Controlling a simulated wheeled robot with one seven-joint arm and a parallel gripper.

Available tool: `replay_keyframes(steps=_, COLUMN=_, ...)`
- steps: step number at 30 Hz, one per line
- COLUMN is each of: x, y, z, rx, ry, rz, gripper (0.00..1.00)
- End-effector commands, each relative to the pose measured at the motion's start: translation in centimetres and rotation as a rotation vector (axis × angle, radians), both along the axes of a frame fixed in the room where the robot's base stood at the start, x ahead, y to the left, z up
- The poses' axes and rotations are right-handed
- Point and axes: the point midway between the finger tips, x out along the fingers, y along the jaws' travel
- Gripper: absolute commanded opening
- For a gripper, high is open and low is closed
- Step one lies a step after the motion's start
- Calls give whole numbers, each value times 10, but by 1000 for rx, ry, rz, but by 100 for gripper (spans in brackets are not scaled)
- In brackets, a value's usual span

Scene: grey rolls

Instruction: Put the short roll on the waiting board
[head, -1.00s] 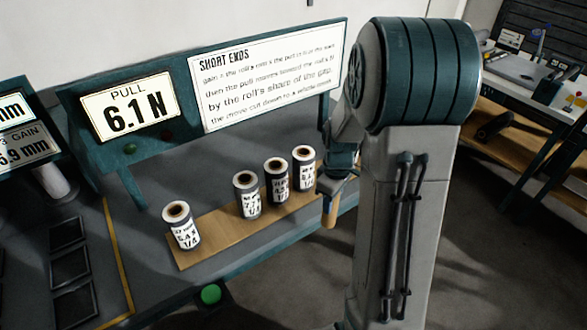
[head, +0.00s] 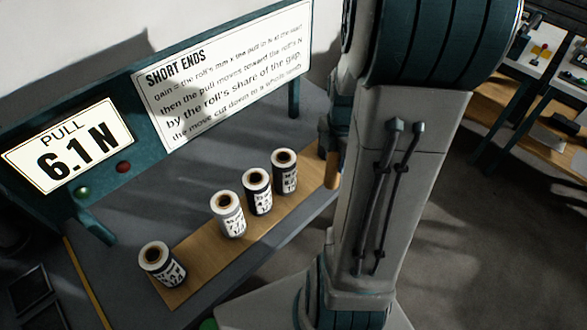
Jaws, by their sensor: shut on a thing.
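A tan wooden board (head: 200,260) lies on the grey bench. Several upright dark rolls with white labels and brown cores stand on it. One roll (head: 163,264) is at its near left end; the others, a roll (head: 228,214), a roll (head: 257,192) and a roll (head: 285,172), stand closer together to the right. My gripper (head: 329,145) is at the board's far right end, partly hidden by my arm. It is shut on a tan cylinder (head: 333,168), mostly hidden. I cannot tell whether this is the short roll, or whether it touches the board.
A sign headed "SHORT ENDS" (head: 240,70) and a "PULL 6.1 N" display (head: 70,145) stand behind the rolls. Bench space behind the board is clear. A cluttered shelf unit (head: 540,130) is at right.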

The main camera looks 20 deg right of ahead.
Motion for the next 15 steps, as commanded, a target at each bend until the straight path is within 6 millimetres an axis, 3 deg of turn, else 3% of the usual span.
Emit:
replay_keyframes(steps=1, x=11, y=4, z=-13, rx=2, ry=2, rz=6, gripper=12)
replay_keyframes(steps=9, x=70, y=19, z=-48, rx=1, ry=1, rz=1, gripper=12)
replay_keyframes(steps=15, x=93, y=25, z=-60, rx=0, ry=0, rz=-3, gripper=12)
